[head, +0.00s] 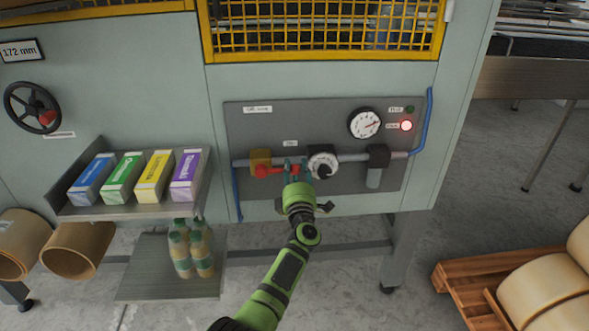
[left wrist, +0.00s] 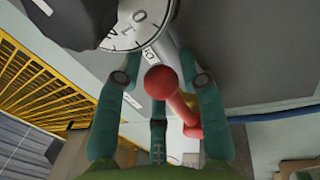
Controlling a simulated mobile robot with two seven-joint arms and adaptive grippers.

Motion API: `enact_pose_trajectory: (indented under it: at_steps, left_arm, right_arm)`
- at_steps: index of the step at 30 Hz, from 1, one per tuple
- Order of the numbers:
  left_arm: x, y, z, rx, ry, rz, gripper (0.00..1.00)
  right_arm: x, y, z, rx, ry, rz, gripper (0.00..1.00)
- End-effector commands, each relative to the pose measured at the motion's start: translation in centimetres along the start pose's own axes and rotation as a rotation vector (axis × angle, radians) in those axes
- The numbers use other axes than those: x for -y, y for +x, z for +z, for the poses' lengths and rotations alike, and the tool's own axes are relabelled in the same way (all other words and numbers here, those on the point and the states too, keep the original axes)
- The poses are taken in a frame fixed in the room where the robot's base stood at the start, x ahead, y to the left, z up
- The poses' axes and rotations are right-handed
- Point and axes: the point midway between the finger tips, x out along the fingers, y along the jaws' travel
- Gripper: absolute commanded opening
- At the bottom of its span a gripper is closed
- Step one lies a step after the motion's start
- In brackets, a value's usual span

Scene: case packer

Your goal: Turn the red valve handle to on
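The red valve handle (head: 266,171) sticks out from a yellow valve body (head: 261,157) at the left of the pipe and points right, roughly along it. In the left wrist view, the handle's round red knob (left wrist: 160,83) lies between my fingers, with its stem running down to the right. My left gripper (head: 295,168) is at the handle's free end. In the left wrist view, the gripper (left wrist: 161,80) has its fingers apart on both sides of the knob, with gaps visible. My right gripper is out of view.
A white dial with a black knob (head: 323,165) sits close right of my left gripper. A gauge (head: 365,123) and a lit red lamp (head: 406,126) are farther right. A shelf (head: 130,209) with several coloured boxes juts out at the left. Blue hoses flank the panel.

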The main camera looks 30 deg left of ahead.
Motion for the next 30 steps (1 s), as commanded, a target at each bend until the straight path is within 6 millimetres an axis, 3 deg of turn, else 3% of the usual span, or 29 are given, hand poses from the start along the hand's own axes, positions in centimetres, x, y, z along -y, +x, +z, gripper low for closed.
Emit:
enact_pose_trajectory:
  at_steps: [1, 14, 30]
  left_arm:
    - [0.8, -0.3, 0.1, 0.004, 0.002, -0.015, 0.54]
    - [0.5, -0.9, 0.3, 0.008, 0.008, -0.009, 0.54]
    - [0.3, -7.6, -0.3, -0.004, 0.002, -0.004, 0.54]
  right_arm:
    - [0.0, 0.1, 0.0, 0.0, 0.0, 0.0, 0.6]
    - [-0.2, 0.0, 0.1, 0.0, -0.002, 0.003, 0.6]
    - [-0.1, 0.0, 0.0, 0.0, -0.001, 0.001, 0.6]
